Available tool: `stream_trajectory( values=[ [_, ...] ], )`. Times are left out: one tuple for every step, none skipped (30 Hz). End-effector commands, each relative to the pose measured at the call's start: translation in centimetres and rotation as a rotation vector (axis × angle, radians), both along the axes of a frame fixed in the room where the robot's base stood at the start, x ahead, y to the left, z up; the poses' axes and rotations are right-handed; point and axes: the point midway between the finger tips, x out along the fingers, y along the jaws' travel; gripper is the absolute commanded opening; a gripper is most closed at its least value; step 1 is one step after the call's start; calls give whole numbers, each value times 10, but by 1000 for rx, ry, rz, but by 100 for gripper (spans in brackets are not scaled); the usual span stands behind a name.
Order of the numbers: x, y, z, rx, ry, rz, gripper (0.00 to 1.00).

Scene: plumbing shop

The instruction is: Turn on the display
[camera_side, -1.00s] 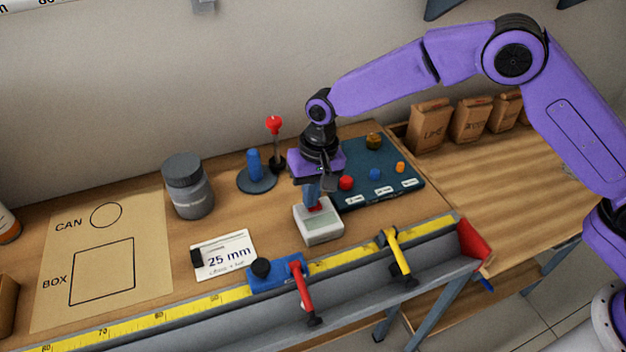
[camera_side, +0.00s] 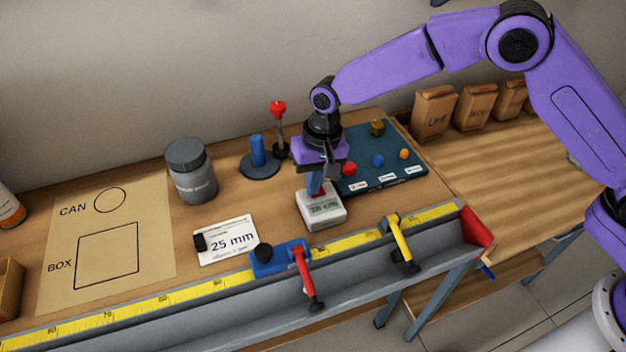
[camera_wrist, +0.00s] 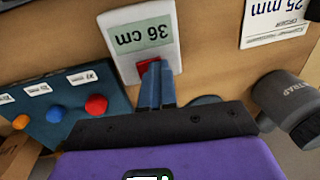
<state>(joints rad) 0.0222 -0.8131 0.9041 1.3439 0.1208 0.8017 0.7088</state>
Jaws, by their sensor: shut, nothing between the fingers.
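The display (camera_side: 322,211) is a small white box on the bench behind the yellow ruler. A red button (camera_wrist: 149,64) sits on the box beside the screen. My gripper (camera_side: 315,191) is shut and points down at the red button. In the wrist view its blue fingertips (camera_wrist: 157,72) are at the button and cover part of it. I cannot tell whether they still press it.
A dark board (camera_side: 400,179) with coloured knobs lies right of the display. A grey jar (camera_side: 192,172), a blue peg on a round base (camera_side: 258,160) and a red-topped lever (camera_side: 279,120) stand behind. A "25 mm" card (camera_side: 226,240) lies left. A blue stop with red handle (camera_side: 280,259) sits in front.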

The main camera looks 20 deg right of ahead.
Motion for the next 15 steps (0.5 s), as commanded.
stream_trajectory(
  values=[
    [-1, -7, -3, -12, 9, -3, 0],
    [-1, -9, -3, -13, 9, -3, 0],
    [-1, -11, -3, -13, 11, -4, 0],
    [-1, -13, -2, -14, 11, -4, 0],
    [-1, -14, -2, -14, 11, -5, 0],
    [0, -15, -2, -13, 11, -4, 0],
    [0, -16, -1, -13, 10, -4, 0],
    [0, -16, -1, -12, 10, -4, 0],
    [0, -17, -1, -12, 9, -3, 0],
    [0, -17, -1, -11, 8, -3, 0],
    [0, -16, -1, -11, 8, -3, 0],
    [0, -16, 0, -10, 8, -3, 0],
    [0, -16, 0, -10, 7, -2, 0],
    [0, -16, 0, -10, 7, -2, 0],
    [0, -16, 0, -9, 7, -2, 0]
  ],
)
